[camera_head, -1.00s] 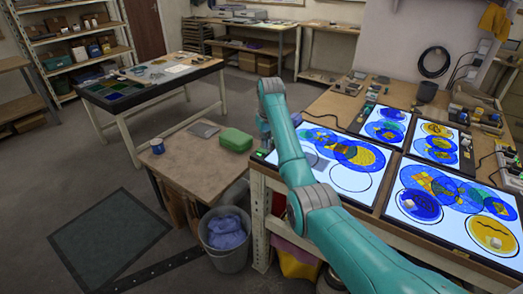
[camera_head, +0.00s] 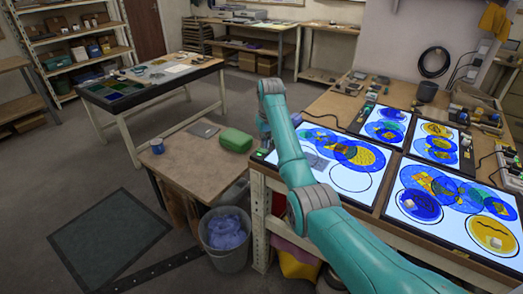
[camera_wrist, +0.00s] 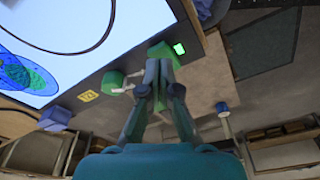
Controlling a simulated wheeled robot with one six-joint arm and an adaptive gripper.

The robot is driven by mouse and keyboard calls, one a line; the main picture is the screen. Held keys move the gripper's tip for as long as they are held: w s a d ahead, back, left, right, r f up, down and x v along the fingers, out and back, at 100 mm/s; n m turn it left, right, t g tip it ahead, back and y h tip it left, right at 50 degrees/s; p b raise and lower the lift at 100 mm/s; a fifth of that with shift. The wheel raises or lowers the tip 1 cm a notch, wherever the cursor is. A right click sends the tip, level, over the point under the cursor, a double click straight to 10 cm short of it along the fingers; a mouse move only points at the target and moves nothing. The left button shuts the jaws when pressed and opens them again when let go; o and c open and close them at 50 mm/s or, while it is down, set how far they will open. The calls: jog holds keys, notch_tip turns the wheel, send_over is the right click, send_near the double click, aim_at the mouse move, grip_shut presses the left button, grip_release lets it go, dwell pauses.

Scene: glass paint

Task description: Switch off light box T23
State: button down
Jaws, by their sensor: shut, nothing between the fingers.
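The light box (camera_head: 343,178) at the near left of the bench glows white under painted glass circles. In the wrist view its lit panel (camera_wrist: 60,75) fills the upper left, with a dark frame (camera_wrist: 125,65) along it. On the frame are a yellow label (camera_wrist: 88,96), too blurred to read, a green block (camera_wrist: 112,80) and a small lit green indicator (camera_wrist: 179,49). My gripper (camera_wrist: 160,66) is shut and empty. Its fingertips overlap another green block beside the indicator; I cannot tell whether they touch it. In the head view my arm mostly hides the gripper.
More lit light boxes with painted glass (camera_head: 455,205) lie to the right and behind. A lower side table holds a green case (camera_head: 236,140) and a blue cup (camera_head: 157,146). A grey bucket (camera_head: 226,240) stands below on the floor.

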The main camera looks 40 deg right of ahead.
aim_at(265, 151)
jog(key=shift+f, duration=1)
dwell(0.5)
jog(key=shift+r, duration=3.55)
jog(key=shift+s, duration=0.15)
